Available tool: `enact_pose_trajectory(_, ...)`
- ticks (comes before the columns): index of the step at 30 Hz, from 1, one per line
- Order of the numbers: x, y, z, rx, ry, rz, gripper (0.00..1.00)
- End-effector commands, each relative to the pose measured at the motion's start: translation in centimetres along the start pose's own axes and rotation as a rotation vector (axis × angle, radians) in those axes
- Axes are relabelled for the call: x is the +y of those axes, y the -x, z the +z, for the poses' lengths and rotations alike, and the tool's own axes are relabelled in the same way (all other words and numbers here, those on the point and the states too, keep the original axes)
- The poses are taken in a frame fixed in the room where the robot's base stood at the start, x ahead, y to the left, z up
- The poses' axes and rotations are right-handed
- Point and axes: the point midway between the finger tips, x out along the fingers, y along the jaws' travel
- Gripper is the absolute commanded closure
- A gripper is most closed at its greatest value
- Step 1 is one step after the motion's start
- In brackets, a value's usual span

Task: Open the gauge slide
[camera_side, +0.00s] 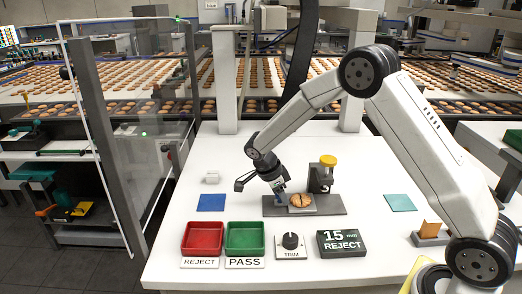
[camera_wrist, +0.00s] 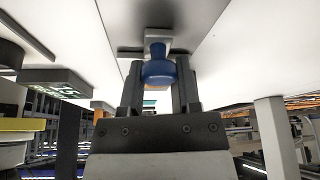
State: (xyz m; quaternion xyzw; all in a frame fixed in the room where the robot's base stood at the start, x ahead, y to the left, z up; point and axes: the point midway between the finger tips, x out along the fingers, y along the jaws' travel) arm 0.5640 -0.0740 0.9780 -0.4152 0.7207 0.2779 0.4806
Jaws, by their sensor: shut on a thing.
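The gauge (camera_side: 334,209) is a dark grey plate on the white table in the side view, with an upright post capped in yellow (camera_side: 328,160). A round brown biscuit (camera_side: 301,201) sits on it in front of the post. My gripper (camera_side: 281,191) is at the left part of the gauge, beside the biscuit. In the wrist view my gripper (camera_wrist: 159,80) is shut on a blue knob (camera_wrist: 158,70), which sits between the two dark fingers. The knob joins a grey part (camera_wrist: 158,36) behind it. How far the slide stands open cannot be told.
Red (camera_side: 202,238) and green (camera_side: 244,238) trays, a TRIM dial (camera_side: 290,241) and a display reading 15 mm REJECT (camera_side: 342,243) stand in front. A blue mat (camera_side: 211,202) lies left, a teal mat (camera_side: 399,202) right. A clear guard panel (camera_side: 135,110) stands at the left.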

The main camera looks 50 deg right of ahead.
Motion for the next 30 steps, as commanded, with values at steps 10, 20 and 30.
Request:
enact_pose_trajectory(10, -1.5, 2.0, 4.5, -0.002, 0.001, -0.008, 1.0)
enact_pose_trajectory(20, -1.8, 2.6, 5.8, -0.003, -0.001, -0.006, 1.0)
enact_pose_trajectory(30, -1.7, 2.5, 5.8, -0.002, 0.0, -0.003, 0.22)
